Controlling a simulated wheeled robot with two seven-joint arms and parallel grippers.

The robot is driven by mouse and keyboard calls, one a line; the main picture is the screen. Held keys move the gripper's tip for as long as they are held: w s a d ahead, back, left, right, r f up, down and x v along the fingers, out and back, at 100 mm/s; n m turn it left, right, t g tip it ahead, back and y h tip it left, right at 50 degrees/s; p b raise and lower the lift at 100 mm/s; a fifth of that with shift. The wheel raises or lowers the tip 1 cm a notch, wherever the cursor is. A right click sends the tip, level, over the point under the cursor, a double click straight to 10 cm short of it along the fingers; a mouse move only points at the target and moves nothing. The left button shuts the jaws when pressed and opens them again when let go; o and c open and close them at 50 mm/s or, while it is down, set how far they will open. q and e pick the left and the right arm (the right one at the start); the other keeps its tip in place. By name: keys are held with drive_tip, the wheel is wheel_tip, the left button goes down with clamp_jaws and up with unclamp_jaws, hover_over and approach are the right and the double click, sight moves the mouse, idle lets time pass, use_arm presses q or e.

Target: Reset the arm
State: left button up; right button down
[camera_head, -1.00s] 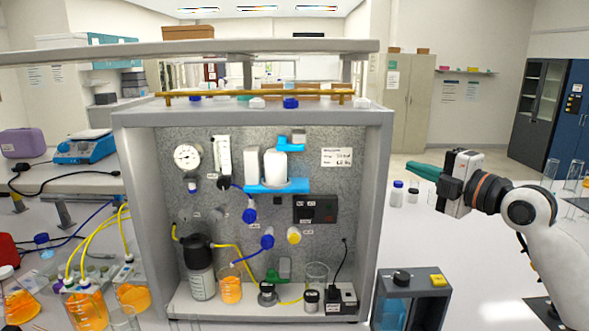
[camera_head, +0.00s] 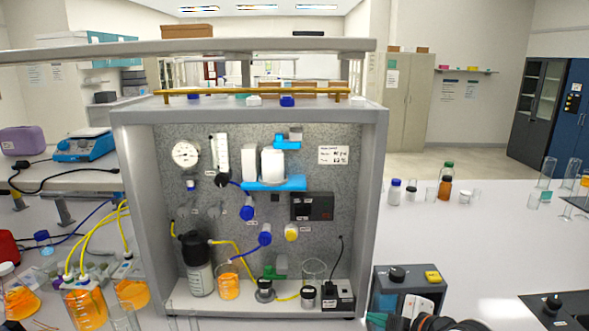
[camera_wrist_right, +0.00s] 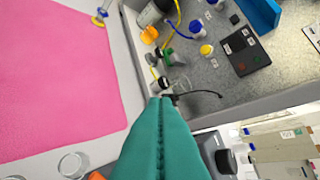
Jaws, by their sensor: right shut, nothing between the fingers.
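My right gripper (camera_head: 378,320) shows at the bottom edge of the head view, in front of the small grey box (camera_head: 408,285) with a black knob and a yellow part. Only its teal fingers and part of its white and black body are visible there. In the right wrist view its two teal fingers (camera_wrist_right: 160,101) lie together, with nothing between them. They point toward the lower part of the membrane rig (camera_head: 377,190), and whether they touch anything cannot be told. My left gripper is not in view.
Glassware and bottles, one amber (camera_head: 445,187), stand on the right of the white bench (camera_head: 480,250), which has clear room in front of them. Orange-filled flasks (camera_head: 85,305) with yellow tubes stand at left. A pink surface (camera_wrist_right: 60,80) fills the wrist view's left.

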drive_tip(key=s+d+f+m+g+h, duration=0.1)
drive_tip(key=s+f+m+g+h, duration=0.1)
drive_tip(key=s+f+m, duration=0.6)
drive_tip(key=s+d+f+m+g+h, duration=0.2)
drive_tip(key=s+f, duration=0.2)
drive_tip(key=s, duration=0.8)
drive_tip(key=s+d+f+m+g+h, duration=0.1)
drive_tip(key=s+f+m+g+h, duration=0.15)
drive_tip(key=s+f+m, duration=0.55)
drive_tip(key=s+f+n+g+b, duration=0.1)
drive_tip(key=s+f+n+b, duration=0.2)
drive_tip(key=f+b, duration=2.2)
drive_tip(key=s+d+f+p, duration=0.1)
drive_tip(key=s+f, duration=0.4)
drive_tip(key=f, duration=0.7)
drive_tip(key=s+d+f+g+p, duration=0.1)
drive_tip(key=s+f, duration=0.4)
drive_tip(key=f, duration=0.7)
drive_tip(key=s+f+p, duration=0.1)
drive_tip(key=s+f, duration=0.5)
drive_tip(key=f, duration=0.5)
drive_tip(key=shift+d+f, duration=0.4)
